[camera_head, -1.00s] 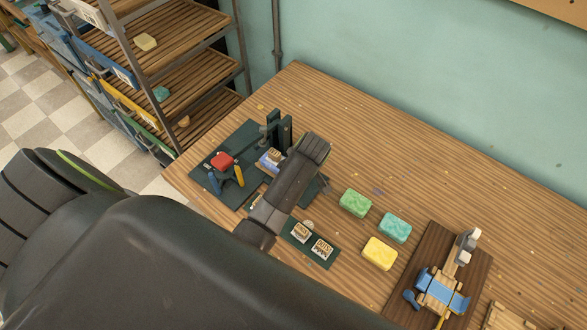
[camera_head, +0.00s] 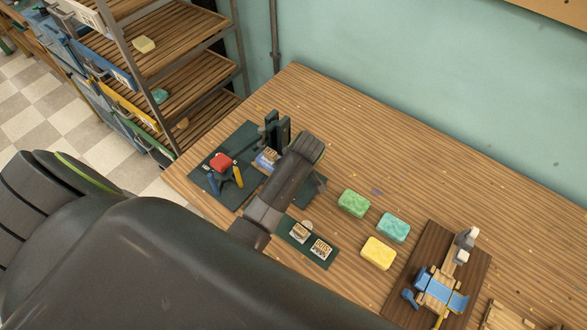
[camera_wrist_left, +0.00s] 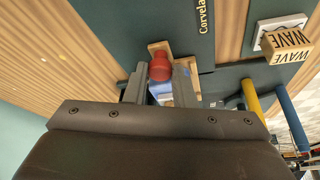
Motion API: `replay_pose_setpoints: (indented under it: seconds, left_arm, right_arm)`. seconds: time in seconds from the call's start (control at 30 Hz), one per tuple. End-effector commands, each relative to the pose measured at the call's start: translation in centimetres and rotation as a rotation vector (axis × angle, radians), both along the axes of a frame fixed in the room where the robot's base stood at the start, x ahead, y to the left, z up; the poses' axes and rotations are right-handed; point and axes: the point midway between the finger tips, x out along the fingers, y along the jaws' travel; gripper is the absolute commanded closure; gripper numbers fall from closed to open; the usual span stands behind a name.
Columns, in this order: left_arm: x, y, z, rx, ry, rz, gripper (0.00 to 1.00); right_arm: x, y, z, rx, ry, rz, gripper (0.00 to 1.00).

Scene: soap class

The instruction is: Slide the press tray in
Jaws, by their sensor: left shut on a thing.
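The press (camera_head: 277,130) stands on a dark green base (camera_head: 235,140) at the left end of the table, with dark uprights. Its blue tray with a wooden block (camera_head: 266,160) lies by the uprights, partly covered by my left arm. In the left wrist view a red knob (camera_wrist_left: 160,67) sits above the blue tray part (camera_wrist_left: 162,91), with pale wooden pieces around it. My left gripper (camera_wrist_left: 160,80) has one finger on each side of the knob and is shut on it. The head view hides these fingers behind the arm. My right gripper is not in view.
Stamps lie on a green mat (camera_head: 295,244). Green (camera_head: 354,204), teal (camera_head: 393,227) and yellow (camera_head: 378,252) soaps sit mid-table. A brown board (camera_head: 400,290) holds a blue-and-wood device. The far table is clear.

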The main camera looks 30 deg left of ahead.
Motion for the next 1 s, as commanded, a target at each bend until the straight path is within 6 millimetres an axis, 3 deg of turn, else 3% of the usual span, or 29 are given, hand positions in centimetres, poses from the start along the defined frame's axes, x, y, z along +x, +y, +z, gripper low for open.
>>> replay_pose_setpoints:
  seconds: [0.2,0.53,0.57,0.7,1.0]
  left_arm:
    - [0.4,2.9,0.2,0.007,-0.001,0.001,1.0]
    - [0.5,3.2,0.2,0.009,-0.002,0.001,1.0]
    - [0.5,3.2,0.2,0.01,-0.002,0.002,0.73]
    - [0.4,3.2,0.1,0.007,-0.001,0.001,0.56]
    - [0.4,3.0,0.1,0.004,0.0,0.001,0.56]
  right_arm:
    - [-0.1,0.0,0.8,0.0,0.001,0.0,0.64]
    - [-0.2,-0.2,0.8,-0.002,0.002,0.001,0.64]
    - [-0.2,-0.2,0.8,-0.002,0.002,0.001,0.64]
    - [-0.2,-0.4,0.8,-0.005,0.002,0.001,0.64]
    - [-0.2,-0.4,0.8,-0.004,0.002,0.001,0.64]
